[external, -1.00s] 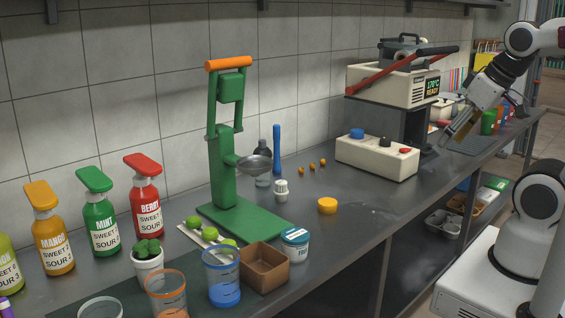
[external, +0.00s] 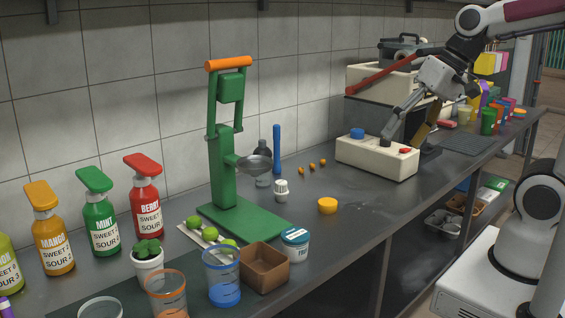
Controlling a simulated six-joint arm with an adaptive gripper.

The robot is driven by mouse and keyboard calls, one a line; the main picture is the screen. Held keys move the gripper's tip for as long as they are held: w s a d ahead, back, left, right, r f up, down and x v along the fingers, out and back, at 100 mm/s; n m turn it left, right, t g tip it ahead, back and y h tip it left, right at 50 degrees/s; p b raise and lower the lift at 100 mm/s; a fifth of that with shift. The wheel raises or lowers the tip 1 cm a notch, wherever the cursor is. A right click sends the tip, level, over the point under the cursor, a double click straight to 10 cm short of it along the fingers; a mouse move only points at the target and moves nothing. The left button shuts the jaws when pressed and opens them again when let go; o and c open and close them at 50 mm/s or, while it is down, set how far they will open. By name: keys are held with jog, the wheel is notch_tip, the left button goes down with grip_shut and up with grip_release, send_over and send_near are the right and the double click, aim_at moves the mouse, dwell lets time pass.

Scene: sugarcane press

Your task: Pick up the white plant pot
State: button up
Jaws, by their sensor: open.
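The white plant pot (external: 149,271) stands upright at the front left of the counter, with a green succulent (external: 147,249) in it. My gripper (external: 405,140) is open and empty at the right, over the white control box of the sealing machine. It is far to the right of the pot and well apart from it. Whether a fingertip touches the control box, I cannot tell.
An orange-rimmed cup (external: 166,296), a blue cup (external: 222,280) and a brown box (external: 264,270) stand near the pot. The green press (external: 223,160) rises mid-counter. The sealing machine's control box (external: 376,160) is under my gripper. The counter between is partly clear.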

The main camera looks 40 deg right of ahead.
jog(key=w+a+m+g+y, duration=0.1)
jog(key=w+a+m+y, duration=0.3)
jog(key=w+a, duration=0.65)
jog(key=m+y, duration=0.5)
jog(key=m, duration=0.4)
send_over(155, 250)
jog(key=s+d, duration=0.6)
jog(key=d, duration=0.6)
notch_tip(155, 250, down, 11)
jog(key=w+a+f+m, duration=0.1)
jog(key=a+f+m, duration=0.1)
jog(key=f, duration=0.1)
jog(key=w+a+f+m, duration=0.2)
jog(key=a+f, duration=0.1)
jog(key=f, duration=0.1)
jog(key=w+a+f+m, duration=0.1)
jog(key=a+f, duration=0.1)
jog(key=f, duration=0.1)
jog(key=shift+w+a+f+m+y, duration=0.25)
jog(key=shift+w+f+m+y, duration=0.05)
jog(key=shift+f+m, duration=0.1)
jog(key=shift+x, duration=1.25)
jog(key=shift+a, duration=0.15)
jog(key=shift+x, duration=2.45)
